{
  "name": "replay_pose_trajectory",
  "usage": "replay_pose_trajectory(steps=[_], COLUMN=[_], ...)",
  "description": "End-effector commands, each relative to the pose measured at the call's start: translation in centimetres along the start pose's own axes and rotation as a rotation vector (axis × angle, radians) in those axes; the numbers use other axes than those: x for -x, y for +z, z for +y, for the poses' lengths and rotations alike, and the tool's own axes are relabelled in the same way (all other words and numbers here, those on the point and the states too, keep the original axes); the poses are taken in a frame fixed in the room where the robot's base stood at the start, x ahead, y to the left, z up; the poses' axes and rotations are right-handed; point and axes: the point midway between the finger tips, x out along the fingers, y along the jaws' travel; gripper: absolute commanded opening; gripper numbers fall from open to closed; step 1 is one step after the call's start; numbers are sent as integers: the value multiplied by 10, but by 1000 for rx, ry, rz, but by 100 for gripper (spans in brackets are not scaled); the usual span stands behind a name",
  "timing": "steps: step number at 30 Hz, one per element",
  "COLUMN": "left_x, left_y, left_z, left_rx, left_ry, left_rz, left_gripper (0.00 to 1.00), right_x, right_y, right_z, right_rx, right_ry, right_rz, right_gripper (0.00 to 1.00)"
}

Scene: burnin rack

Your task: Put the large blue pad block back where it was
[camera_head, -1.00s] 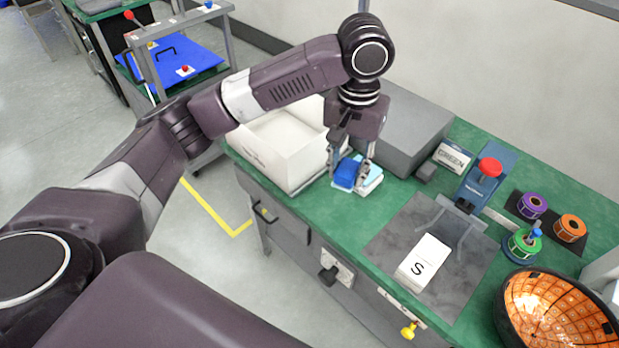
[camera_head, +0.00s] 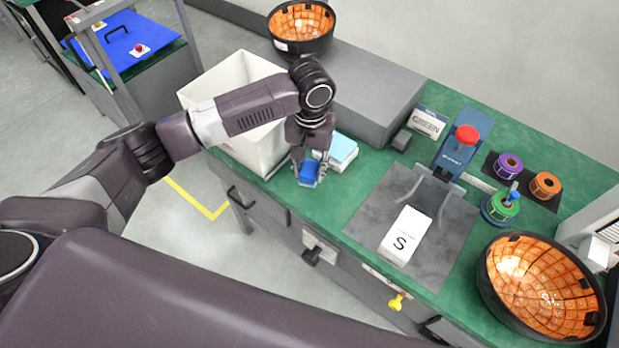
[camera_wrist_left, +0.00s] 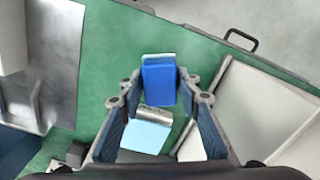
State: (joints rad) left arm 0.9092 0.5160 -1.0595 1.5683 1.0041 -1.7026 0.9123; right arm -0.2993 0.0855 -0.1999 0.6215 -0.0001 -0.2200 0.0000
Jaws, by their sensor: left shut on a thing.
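A light blue pad block (camera_head: 344,146) with a white layer lies on the bench just behind and right of the gripper. It also shows between the fingers in the left wrist view (camera_wrist_left: 146,137). My right gripper is not in view.
The white open bin (camera_head: 212,92) stands left of the gripper. A grey box (camera_head: 375,100) is behind. A grey mat (camera_head: 450,235) with a white block marked S (camera_head: 406,235) lies right. The green bench (camera_head: 345,195) is clear between gripper and mat.

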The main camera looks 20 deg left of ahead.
Motion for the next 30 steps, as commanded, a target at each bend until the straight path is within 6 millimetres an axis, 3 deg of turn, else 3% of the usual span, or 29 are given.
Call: replay_pose_trajectory(steps=[12, 24, 25, 30], left_x=[-47, -52, -53, -52], left_y=[0, 0, 0, 0], left_z=[0, 1, 1, 1], left_rx=[1, -1, -1, -1], left_ry=[0, 1, 1, 1], left_rz=[-1, 0, 0, 1], left_gripper=[12, 12, 32, 49], right_x=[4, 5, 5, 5], right_y=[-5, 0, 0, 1], right_z=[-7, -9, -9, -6], right_rx=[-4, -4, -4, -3], right_ry=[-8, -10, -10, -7], right_rz=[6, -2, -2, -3], right_gripper=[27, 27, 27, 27])
